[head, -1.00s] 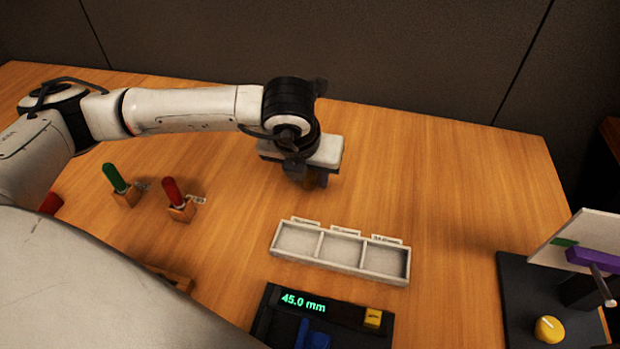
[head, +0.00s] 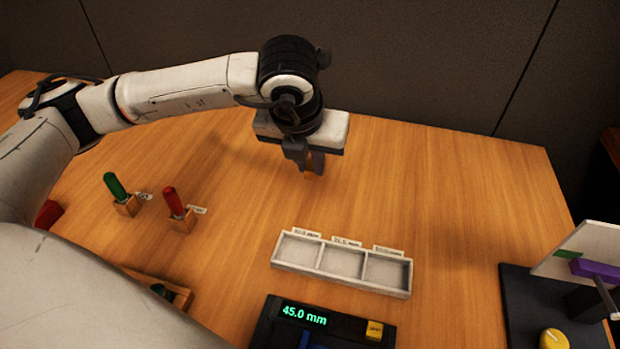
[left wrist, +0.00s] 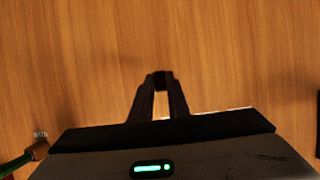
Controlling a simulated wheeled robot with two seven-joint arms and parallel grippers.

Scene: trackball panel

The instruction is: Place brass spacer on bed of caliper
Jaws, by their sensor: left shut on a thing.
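My left gripper (head: 309,170) is shut on a small brass-coloured piece, the brass spacer (head: 311,171), and holds it above the table at the back middle. The fingers hide most of the spacer. In the left wrist view the fingers (left wrist: 160,84) come close together over bare wood; a dark shape sits between their tips, and its kind is hard to tell there. The caliper (head: 274,322) is the black device at the bottom middle, with a green "45.0 mm" display, a yellow button block and a blue part cut off by the frame. My right gripper is not in view.
A white tray (head: 345,275) with three empty labelled compartments lies between the gripper and the caliper. Green (head: 116,187) and red (head: 173,201) handled tools stand in wooden blocks at left. A dark panel with a yellow knob (head: 553,340) is at right.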

